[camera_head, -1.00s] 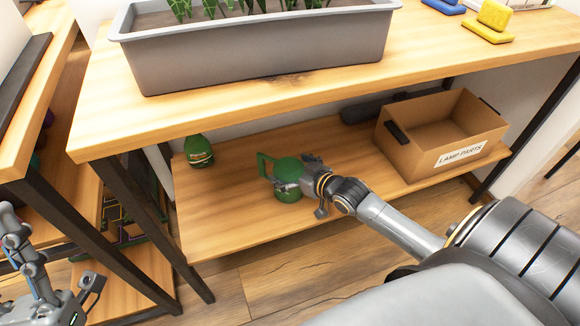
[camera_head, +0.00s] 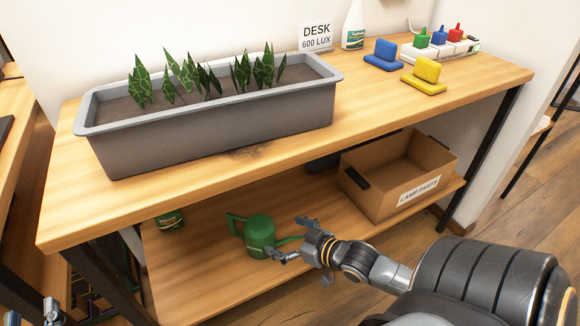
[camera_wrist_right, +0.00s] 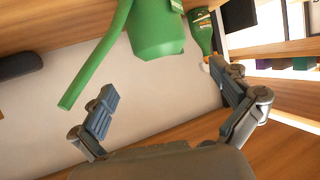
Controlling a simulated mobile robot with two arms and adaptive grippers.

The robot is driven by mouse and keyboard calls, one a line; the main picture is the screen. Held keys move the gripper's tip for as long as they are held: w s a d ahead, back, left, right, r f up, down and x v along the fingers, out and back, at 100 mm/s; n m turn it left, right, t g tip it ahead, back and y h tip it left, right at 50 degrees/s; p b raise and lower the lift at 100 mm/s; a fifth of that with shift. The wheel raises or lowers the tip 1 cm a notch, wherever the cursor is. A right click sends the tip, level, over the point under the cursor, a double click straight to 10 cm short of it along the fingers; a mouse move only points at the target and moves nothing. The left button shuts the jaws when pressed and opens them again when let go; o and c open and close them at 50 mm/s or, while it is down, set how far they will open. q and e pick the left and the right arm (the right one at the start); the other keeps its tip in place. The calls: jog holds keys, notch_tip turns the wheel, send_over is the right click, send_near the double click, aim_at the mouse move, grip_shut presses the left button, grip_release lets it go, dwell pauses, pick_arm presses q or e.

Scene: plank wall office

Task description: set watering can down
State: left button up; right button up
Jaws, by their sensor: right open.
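The green watering can (camera_head: 259,232) stands upright on the lower shelf (camera_head: 190,275), its handle to the left and its spout toward my right gripper. My right gripper (camera_head: 290,240) is open beside the can, its fingers apart around empty space near the spout. In the right wrist view the can body (camera_wrist_right: 155,28) and its long spout are beyond the open fingers (camera_wrist_right: 166,90), with a gap between. My left gripper (camera_head: 50,312) shows only partly at the bottom left edge, too small to read.
A green bottle (camera_head: 168,221) stands left of the can, partly hidden by the table top. A cardboard box (camera_head: 365,200) labelled LAMP PARTS is on the shelf to the right. The planter (camera_head: 210,135) and blue and yellow items (camera_head: 424,82) are on the top above.

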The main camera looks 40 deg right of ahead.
pick_arm(q)
jog(key=f, duration=0.1)
jog(key=f+g, duration=0.1)
jog(key=shift+a+f+g+y, duration=0.2)
jog(key=shift+f+g+y, duration=0.1)
jog(key=shift+f, duration=0.1)
pick_arm(e)
jog(key=a+r+t+y, duration=0.1)
jog(key=a+r+t, duration=0.2)
jog(key=a+r, duration=1.5)
jog(key=shift+s+a+r+n+t+y, duration=0.15)
jog(key=shift+a+r+n+t+y, duration=0.2)
jog(key=shift+a, duration=0.25)
jog(key=shift+f, duration=0.1)
